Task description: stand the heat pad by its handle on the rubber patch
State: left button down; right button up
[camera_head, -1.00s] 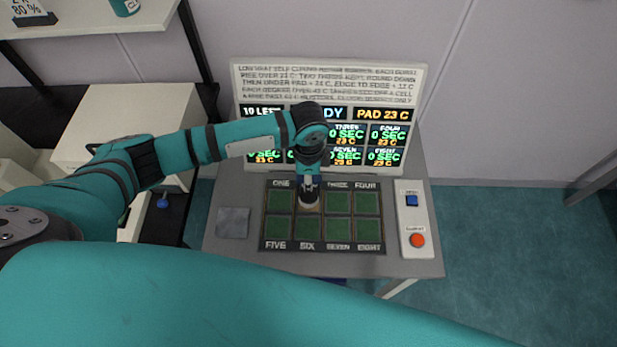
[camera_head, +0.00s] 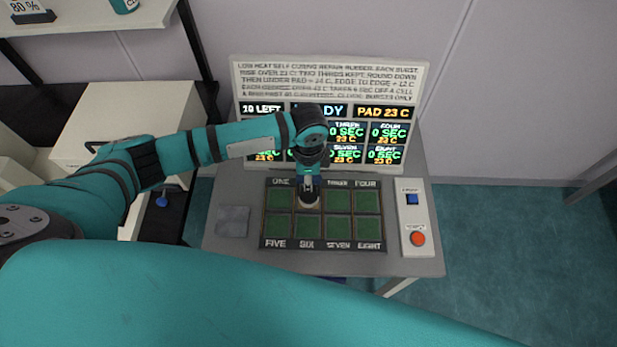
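The rubber patch (camera_head: 338,228) is a dark board of green squares in two rows, labelled ONE to EIGHT, flat on the grey table. My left gripper (camera_head: 308,190) points down over its upper row, at the second square. A small round tan and dark piece, which looks like the heat pad (camera_head: 309,203), is directly under the fingertips and covers part of that square. The fingers are small and dark, so their grip on the handle is unclear. I cannot tell whether the pad touches the patch. My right gripper is not in view.
Behind the patch stands a sign panel (camera_head: 330,80) with displays reading PAD 23 C and 0 SEC. A white control box (camera_head: 415,222) with blue and red buttons is at right. A grey square plate (camera_head: 233,221) lies at left. A white cabinet (camera_head: 120,115) stands further left.

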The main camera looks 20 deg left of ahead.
pick_arm(q)
jog(key=c, duration=1.2)
grip_release()
jog(key=shift+s+f, duration=0.1)
jog(key=shift+f, duration=0.05)
jog(key=shift+r, duration=0.4)
notch_tip(320, 180, up, 11)
jog(key=shift+r, duration=0.2)
jog(key=shift+f, duration=0.1)
